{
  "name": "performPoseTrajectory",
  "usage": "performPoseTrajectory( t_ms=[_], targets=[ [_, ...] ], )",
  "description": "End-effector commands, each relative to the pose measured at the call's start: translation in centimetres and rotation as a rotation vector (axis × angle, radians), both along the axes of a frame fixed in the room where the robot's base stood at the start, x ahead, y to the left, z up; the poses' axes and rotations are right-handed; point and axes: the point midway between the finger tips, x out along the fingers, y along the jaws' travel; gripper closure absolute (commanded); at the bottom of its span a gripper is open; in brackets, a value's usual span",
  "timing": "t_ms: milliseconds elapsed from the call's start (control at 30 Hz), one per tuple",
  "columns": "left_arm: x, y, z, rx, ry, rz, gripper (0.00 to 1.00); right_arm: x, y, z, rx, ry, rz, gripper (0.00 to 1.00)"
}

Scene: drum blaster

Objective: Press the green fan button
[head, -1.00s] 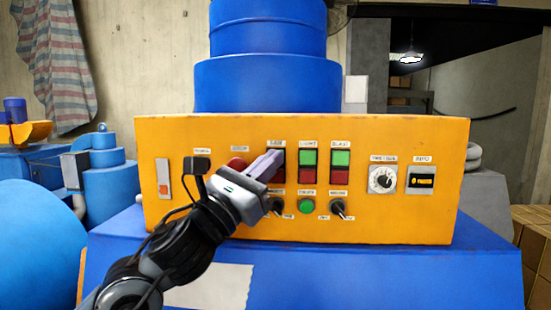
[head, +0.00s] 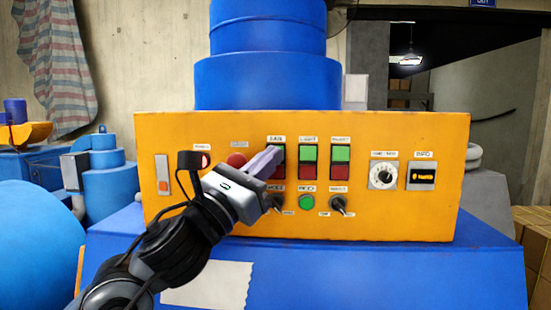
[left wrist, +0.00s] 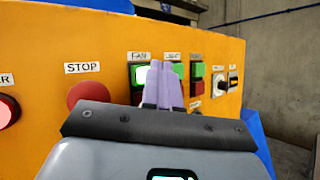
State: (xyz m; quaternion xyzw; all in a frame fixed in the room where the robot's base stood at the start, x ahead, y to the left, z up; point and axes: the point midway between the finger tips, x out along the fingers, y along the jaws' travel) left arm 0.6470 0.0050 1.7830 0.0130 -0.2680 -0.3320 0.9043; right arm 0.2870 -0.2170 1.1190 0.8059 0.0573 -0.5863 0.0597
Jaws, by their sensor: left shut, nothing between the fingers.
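The yellow control panel (head: 405,215) has a FAN switch with a green upper button and a red lower one. The green fan button (left wrist: 142,76) shows in the left wrist view beneath the FAN label, with a bright white patch on it. In the head view, my left gripper (head: 274,153) is shut and empty, its pale fingers in front of the FAN switch and hiding much of it. In the left wrist view, the fingertips (left wrist: 162,66) overlap the right part of the button area. I cannot tell whether they touch it. My right gripper is not in view.
The LIGHT switch (head: 308,164) and another green-and-red switch (head: 340,163) are close to the right. A red STOP button (left wrist: 89,95) is left of the fingers. Knobs and a round green button (head: 307,202) sit below. A timer dial (head: 383,176) is farther right.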

Motion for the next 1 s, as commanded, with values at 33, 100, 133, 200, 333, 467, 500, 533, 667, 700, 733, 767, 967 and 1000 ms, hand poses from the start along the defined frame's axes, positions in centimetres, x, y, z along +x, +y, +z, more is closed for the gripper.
performPoseTrajectory(
  t_ms=[33, 100, 133, 200, 333, 467, 500, 533, 667, 700, 733, 767, 967, 1000],
  targets=[
    [-0.1, 0.0, 0.0, 0.000, 0.000, 0.000, 1.00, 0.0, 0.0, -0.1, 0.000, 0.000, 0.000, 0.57],
    [-0.1, 0.0, 0.0, 0.000, 0.000, 0.001, 1.00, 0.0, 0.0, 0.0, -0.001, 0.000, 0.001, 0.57],
    [-0.1, 0.0, 0.0, 0.000, 0.000, 0.000, 1.00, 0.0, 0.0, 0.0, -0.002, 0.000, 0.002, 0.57],
    [-0.1, 0.0, 0.1, 0.000, 0.000, 0.000, 1.00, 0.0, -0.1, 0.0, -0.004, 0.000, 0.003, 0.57],
    [-0.1, 0.0, 0.0, 0.000, 0.000, 0.000, 1.00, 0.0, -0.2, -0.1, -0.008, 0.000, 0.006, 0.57],
    [-0.7, 0.1, -0.1, 0.001, -0.002, -0.001, 1.00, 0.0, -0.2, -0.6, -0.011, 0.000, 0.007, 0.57],
    [-1.0, 0.1, -0.2, 0.002, -0.002, -0.001, 1.00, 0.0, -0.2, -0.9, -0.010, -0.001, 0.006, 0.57],
    [-1.3, 0.2, -0.2, 0.001, -0.002, 0.000, 1.00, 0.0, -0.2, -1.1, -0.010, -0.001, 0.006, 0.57],
    [-2.5, 0.3, -0.3, 0.001, -0.002, 0.000, 1.00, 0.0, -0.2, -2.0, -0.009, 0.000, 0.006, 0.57],
    [-2.9, 0.3, -0.3, 0.001, -0.002, 0.000, 1.00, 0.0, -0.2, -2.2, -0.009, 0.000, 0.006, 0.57],
    [-3.2, 0.4, -0.2, 0.002, -0.002, -0.001, 1.00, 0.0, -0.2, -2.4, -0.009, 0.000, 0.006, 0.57],
    [-3.5, 0.4, -0.2, 0.001, -0.003, -0.001, 1.00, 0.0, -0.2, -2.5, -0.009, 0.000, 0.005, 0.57],
    [-4.8, 0.6, -0.1, 0.000, -0.001, 0.000, 1.00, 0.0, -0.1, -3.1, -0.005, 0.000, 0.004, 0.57],
    [-4.9, 0.6, 0.0, 0.000, -0.001, 0.000, 1.00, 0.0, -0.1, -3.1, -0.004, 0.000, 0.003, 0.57]
  ],
)
